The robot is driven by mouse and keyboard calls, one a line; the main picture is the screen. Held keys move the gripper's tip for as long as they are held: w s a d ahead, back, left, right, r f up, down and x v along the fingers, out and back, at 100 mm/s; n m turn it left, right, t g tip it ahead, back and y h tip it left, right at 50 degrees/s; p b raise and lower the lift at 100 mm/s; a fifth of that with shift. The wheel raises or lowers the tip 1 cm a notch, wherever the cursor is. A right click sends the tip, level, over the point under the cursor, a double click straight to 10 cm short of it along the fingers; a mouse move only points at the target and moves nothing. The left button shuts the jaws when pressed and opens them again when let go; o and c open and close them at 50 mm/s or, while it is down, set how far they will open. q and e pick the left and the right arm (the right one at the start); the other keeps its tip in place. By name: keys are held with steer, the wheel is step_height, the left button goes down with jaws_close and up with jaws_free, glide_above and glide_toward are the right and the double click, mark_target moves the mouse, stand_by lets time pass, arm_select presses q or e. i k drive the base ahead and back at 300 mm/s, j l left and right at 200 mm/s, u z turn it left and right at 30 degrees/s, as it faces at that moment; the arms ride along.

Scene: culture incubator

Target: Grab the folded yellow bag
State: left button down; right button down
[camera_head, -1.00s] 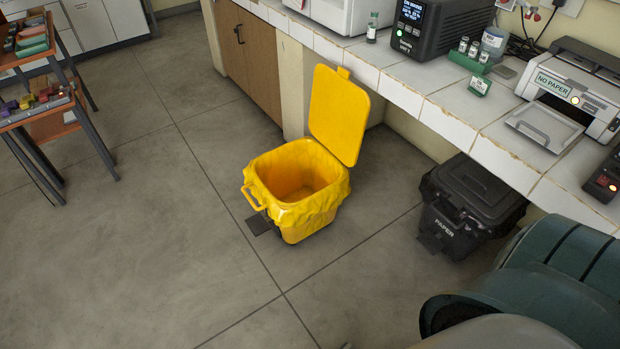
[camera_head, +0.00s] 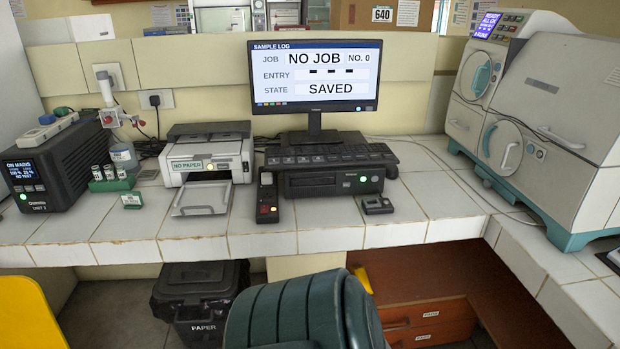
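A small piece of something yellow (camera_head: 364,280) shows under the bench, just right of the green chair back, by the wooden drawers. Most of it is hidden, so I cannot tell whether it is the folded yellow bag. The raised yellow lid (camera_head: 25,315) of the yellow bin stands at the lower left edge. Neither of my grippers is in view.
A green chair (camera_head: 300,315) stands in front of the bench. A black paper bin (camera_head: 200,300) is under the bench. The tiled bench (camera_head: 330,238) holds a monitor (camera_head: 314,75), a printer (camera_head: 207,155) and a white incubator-like machine (camera_head: 540,120). Wooden drawers (camera_head: 430,325) are below.

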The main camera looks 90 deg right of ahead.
mark_target(359, 273)
steer(key=z, duration=0.9)
steer(key=l+z, duration=0.1)
steer(key=z, duration=1.65)
steer(key=i+z, duration=0.1)
steer(key=z, duration=0.8)
